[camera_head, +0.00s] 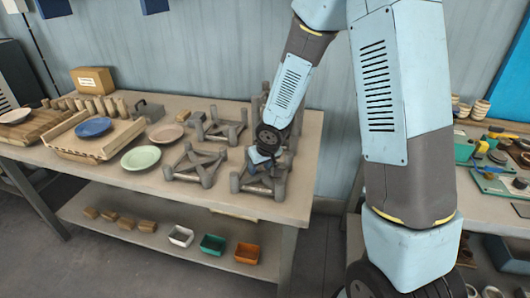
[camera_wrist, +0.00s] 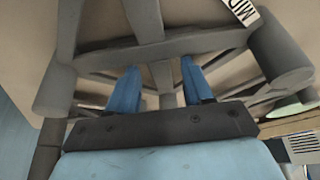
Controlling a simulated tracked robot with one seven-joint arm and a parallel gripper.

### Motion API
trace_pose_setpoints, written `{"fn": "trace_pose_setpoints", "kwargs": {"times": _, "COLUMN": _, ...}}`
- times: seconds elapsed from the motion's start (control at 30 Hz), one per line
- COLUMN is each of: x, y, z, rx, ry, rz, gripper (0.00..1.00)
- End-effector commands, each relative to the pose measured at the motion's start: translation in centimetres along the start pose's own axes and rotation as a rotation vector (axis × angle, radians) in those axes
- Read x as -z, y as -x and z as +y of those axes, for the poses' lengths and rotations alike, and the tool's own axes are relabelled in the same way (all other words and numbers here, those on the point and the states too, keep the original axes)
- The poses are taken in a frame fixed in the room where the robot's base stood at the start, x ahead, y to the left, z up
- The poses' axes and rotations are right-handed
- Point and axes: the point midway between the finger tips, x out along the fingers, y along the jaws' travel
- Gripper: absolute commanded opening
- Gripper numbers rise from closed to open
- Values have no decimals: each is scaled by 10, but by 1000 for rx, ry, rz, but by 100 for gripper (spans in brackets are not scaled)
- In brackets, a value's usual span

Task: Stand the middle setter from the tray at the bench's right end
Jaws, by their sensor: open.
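Grey setters, three-armed frames with short round posts, stand on the bench (camera_head: 235,205). One is at the back (camera_head: 218,130), one at the front middle (camera_head: 196,166), and one at the front right (camera_head: 262,185). My gripper (camera_head: 262,158) is low over the front-right setter at the bench's right end. In the wrist view its blue fingers (camera_wrist: 157,78) are apart, with a grey bar visible between them; contact cannot be told. The setter's crossbar (camera_wrist: 170,46) and a printed label fragment (camera_wrist: 243,10) show there. My wrist hides part of the setters behind.
A wooden tray (camera_head: 72,150) holds a blue plate (camera_head: 93,127); a green plate (camera_head: 141,157) and pinkish plate (camera_head: 166,133) lie beside it. White, green and orange bins (camera_head: 213,244) sit on the lower shelf. Another cluttered table (camera_head: 480,215) stands right, across a gap.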

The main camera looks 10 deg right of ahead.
Motion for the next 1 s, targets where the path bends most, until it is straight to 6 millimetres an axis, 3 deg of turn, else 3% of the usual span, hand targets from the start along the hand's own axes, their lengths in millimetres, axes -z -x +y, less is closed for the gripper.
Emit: {"fn": "trace_pose_setpoints", "kwargs": {"times": 1.0, "x": 0, "y": 68, "z": 1, "rx": -2, "ry": -3, "rz": 1, "gripper": 51}}
